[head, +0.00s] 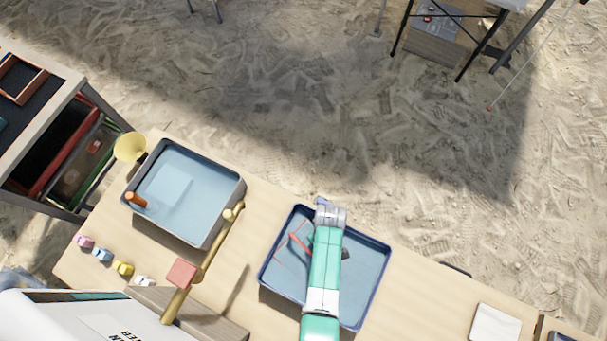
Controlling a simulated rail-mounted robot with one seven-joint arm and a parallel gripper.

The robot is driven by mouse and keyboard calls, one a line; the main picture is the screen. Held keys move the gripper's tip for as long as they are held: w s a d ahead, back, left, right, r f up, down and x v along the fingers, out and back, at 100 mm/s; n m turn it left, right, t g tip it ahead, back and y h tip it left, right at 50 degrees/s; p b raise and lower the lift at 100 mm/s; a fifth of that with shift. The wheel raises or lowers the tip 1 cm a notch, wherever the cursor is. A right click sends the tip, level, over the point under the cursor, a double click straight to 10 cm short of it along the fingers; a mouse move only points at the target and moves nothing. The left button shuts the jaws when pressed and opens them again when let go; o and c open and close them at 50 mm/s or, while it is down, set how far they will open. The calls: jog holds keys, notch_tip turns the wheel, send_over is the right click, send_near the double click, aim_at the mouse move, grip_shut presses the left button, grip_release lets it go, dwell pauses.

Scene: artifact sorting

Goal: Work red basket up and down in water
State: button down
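The red basket (300,236) shows only as a few thin red edges inside the right blue-rimmed tub (379,262), left of my arm. The tub holds bluish water. The basket looks low in the tub, but I cannot tell how deep it sits. My arm, green and white, reaches over this tub from the bottom of the head view, with its grey wrist end (329,214) near the far rim. My gripper's fingers are hidden under the arm, so I cannot see whether they hold the basket.
A second water tub (206,203) stands to the left, with a brass tap (216,245) between the tubs. Several small coloured pieces (122,267) lie on the wooden table (420,295) at left. A white slab (494,325) lies at right. Sand surrounds the table.

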jog(key=shift+s+a+r+p, duration=0.15)
jog(key=shift+s+a+p, duration=0.1)
jog(key=shift+s+p, duration=0.25)
jog(key=shift+s+a+r+p, duration=0.15)
jog(key=shift+s+a+p, duration=0.2)
jog(key=shift+s, duration=0.3)
jog(key=shift+s+a+r+p, duration=0.15)
jog(key=shift+s+a+p, duration=0.05)
jog(key=shift+s+p, duration=0.3)
jog(key=shift+w+d+f+b, duration=0.2)
jog(key=shift+w+f+b, duration=0.15)
jog(key=shift+w+b, duration=0.3)
jog(key=shift+w+d+f+b, duration=0.3)
jog(key=shift+w+d+b, duration=0.2)
jog(key=shift+w+b, duration=0.45)
jog(key=shift+d+f+b, duration=0.1)
jog(key=shift+f+b, duration=0.1)
jog(key=shift+b, duration=0.25)
jog(key=shift+s+f, duration=0.1)
notch_tip(320, 180, up, 13)
jog(key=w+p, duration=0.1)
jog(key=p, duration=1.1)
jog(key=shift+d, duration=0.15)
